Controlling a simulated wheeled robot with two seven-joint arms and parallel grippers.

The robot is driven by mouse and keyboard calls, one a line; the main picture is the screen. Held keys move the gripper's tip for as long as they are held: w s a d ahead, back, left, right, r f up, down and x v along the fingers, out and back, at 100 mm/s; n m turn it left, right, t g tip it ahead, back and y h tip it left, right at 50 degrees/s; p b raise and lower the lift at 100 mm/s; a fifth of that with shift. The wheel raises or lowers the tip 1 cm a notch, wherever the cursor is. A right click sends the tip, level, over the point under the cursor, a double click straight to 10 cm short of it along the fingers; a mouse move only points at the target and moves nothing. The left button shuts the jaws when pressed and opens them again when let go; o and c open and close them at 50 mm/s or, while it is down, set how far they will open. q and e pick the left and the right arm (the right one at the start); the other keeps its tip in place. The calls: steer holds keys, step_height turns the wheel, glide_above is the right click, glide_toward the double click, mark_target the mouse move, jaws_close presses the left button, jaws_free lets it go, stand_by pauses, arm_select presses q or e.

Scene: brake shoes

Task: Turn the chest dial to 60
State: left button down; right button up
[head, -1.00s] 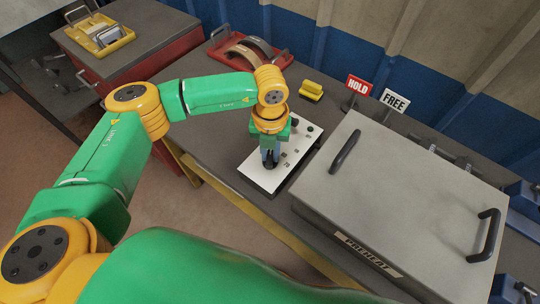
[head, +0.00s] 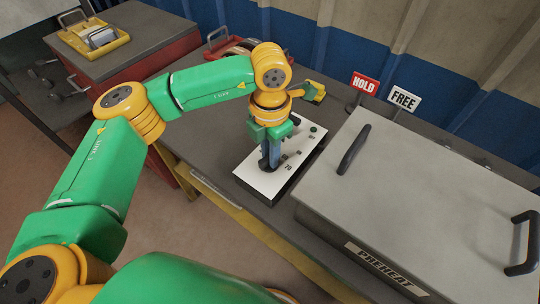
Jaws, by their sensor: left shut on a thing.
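The PREHEAT chest (head: 445,170) is a large grey box with a closed lid and two black handles. My left gripper (head: 267,163) points down over the panel's near left part, shut on the dark dial knob (head: 263,163). The fingers mostly hide the knob, and I cannot read its setting. My right gripper is not in view.
A red HOLD sign (head: 365,83) and a white FREE sign (head: 403,98) stand behind the chest. A red tray (head: 220,48) with curved shoes and a yellow block (head: 313,91) are at the back. A yellow tray (head: 93,42) sits on the red cabinet at the upper left.

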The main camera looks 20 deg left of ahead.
arm_select(q)
steer(key=shift+m, duration=0.5)
steer(key=shift+r, duration=0.1)
steer(key=c, duration=0.8)
jaws_free()
step_height(320, 180, up, 7)
steer(key=shift+b, duration=0.65)
